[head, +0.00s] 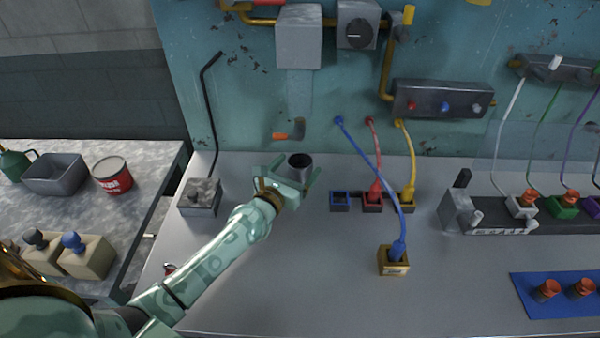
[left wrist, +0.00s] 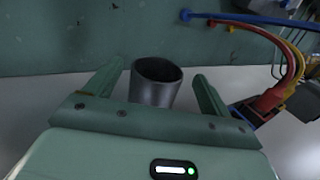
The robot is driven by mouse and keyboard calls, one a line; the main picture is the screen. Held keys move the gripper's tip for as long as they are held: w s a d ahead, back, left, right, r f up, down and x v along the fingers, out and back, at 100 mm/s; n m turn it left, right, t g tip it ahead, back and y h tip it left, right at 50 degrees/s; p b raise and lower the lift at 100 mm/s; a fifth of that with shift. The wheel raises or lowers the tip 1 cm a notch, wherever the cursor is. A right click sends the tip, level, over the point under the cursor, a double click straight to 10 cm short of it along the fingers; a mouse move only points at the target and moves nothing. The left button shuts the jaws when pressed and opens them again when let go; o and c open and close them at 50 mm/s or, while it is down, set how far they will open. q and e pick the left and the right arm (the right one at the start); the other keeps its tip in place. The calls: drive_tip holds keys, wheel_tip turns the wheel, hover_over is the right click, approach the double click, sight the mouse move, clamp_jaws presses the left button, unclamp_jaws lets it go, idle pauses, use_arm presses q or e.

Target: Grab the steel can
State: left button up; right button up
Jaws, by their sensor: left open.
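The steel can (head: 300,162) is a dark grey, open-topped cylinder standing upright on the grey bench near the back wall. It also shows in the left wrist view (left wrist: 155,88), where the gripper's palm edge hides its lower part. My left gripper (head: 293,174) is open, with one finger on each side of the can. In the left wrist view the fingers (left wrist: 152,85) stand apart from the can, with a gap on both sides. Whether the palm touches the can cannot be told. My right gripper is not in view.
Right of the can are small sockets (head: 373,204) with coloured cables and a gold block (head: 394,262) with a blue plug. A grey box with a bent black rod (head: 200,197) stands left. An orange-handled tool (head: 290,131) is behind.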

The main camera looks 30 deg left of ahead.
sight(306, 154)
use_arm(q)
drive_tip(key=w, duration=0.4)
drive_tip(key=shift+w+b, duration=0.3)
drive_tip(key=shift+r, duration=0.1)
drive_tip(key=c, duration=1.2)
